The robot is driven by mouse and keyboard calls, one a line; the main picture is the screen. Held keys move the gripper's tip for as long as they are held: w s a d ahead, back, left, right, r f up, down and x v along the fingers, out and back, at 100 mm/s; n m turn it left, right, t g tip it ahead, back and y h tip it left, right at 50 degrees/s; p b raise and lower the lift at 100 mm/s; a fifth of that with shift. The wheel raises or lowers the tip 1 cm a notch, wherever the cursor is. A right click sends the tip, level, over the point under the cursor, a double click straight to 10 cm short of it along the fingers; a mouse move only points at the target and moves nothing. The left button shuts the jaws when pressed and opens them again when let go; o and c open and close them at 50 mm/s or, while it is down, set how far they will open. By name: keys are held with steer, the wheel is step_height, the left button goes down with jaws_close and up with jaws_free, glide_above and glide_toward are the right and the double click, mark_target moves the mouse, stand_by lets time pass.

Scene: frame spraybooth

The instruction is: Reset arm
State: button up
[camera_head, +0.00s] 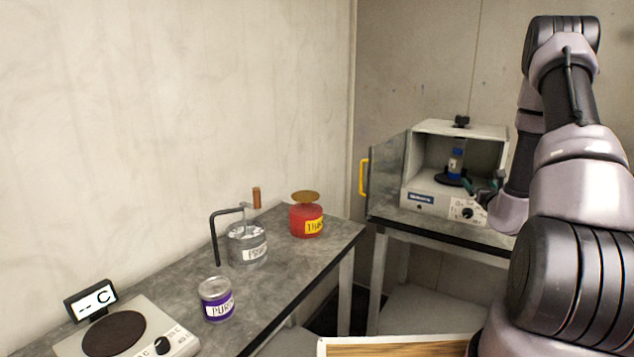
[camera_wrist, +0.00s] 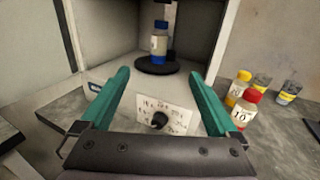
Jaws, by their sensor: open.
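My gripper (camera_wrist: 158,98) is open and empty, with its two teal fingers apart in the wrist view. It is in front of the control panel (camera_wrist: 165,116) of a small white booth, and the panel's black knob (camera_wrist: 159,119) shows between the fingers. In the head view my arm reaches from the right, and my gripper (camera_head: 484,193) is at the booth's front right. The booth (camera_head: 462,130) has its glass door (camera_head: 388,173) swung open to the left. A bottle with a blue cap and blue base (camera_wrist: 160,42) stands upright on a round black plate (camera_wrist: 157,66) inside.
Small bottles with yellow, red and blue caps, including the red-capped one (camera_wrist: 243,110), stand right of the booth. The left table (camera_head: 285,265) holds a purple can (camera_head: 216,299), a clear pot (camera_head: 247,246), a red can (camera_head: 306,219) and a hotplate (camera_head: 128,335).

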steer(key=s+a+r+n+g+y, duration=0.3)
steer(key=a+r+n+y, duration=0.6)
steer(key=a, duration=0.4)
steer(key=s+a+r+n+g+y, duration=0.25)
steer(key=a+r+n+y, duration=0.35)
steer(key=a+r, duration=0.55)
steer(key=s+a+r+n+g+h, duration=0.1)
steer(key=s+a+n+g, duration=0.4)
steer(key=s, duration=0.5)
steer(key=s+a+r+n+g+h, duration=0.1)
steer(key=s+a+n+g, duration=0.2)
steer(key=s+a+n, duration=0.55)
steer(key=s+d+r+n+t+h, duration=0.3)
steer(key=s+d+n+h, duration=0.2)
steer(key=s+d, duration=0.6)
steer(key=h, duration=0.2)
steer(key=shift+s+d+h, duration=0.2)
steer(key=shift+s+h, duration=0.05)
steer(key=shift+h, duration=0.15)
